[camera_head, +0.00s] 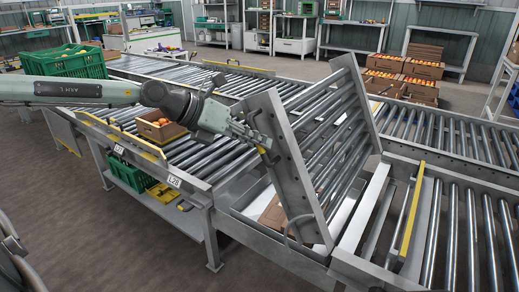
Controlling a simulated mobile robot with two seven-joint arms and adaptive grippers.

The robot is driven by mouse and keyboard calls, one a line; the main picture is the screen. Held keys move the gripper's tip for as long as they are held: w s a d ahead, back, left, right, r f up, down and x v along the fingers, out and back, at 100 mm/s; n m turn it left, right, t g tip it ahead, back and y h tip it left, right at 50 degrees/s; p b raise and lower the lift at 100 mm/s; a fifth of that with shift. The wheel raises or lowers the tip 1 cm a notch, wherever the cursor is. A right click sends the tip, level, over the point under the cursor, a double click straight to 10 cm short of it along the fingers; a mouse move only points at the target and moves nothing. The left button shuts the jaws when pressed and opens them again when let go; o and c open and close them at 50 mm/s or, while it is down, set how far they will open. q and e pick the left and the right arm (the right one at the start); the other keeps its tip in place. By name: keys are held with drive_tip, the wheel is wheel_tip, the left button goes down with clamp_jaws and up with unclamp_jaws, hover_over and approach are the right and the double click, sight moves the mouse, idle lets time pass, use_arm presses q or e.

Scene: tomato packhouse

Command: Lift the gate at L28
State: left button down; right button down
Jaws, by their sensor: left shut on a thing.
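The gate (288,150) is a hinged section of roller conveyor with grey side rails. The label L28 (173,181) is on the conveyor's front rail, left of the gate. My left gripper (262,138) is at the gate's left side rail, about halfway up, and is shut on the gate; the exact grip point is small and partly hidden by the fingers. My right gripper is not in view.
Under the gate is an open gap with a cardboard piece (273,212) in it. A carton of tomatoes (160,128) sits on the rollers to the left. A green crate (65,62) is behind my left arm. Roller conveyor (455,225) continues at right, beside a yellow bar (411,212).

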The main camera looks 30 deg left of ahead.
use_arm(q)
drive_tip(key=shift+d+r, duration=0.2)
drive_tip(key=shift+d, duration=0.1)
drive_tip(key=c, duration=1.6)
unclamp_jaws()
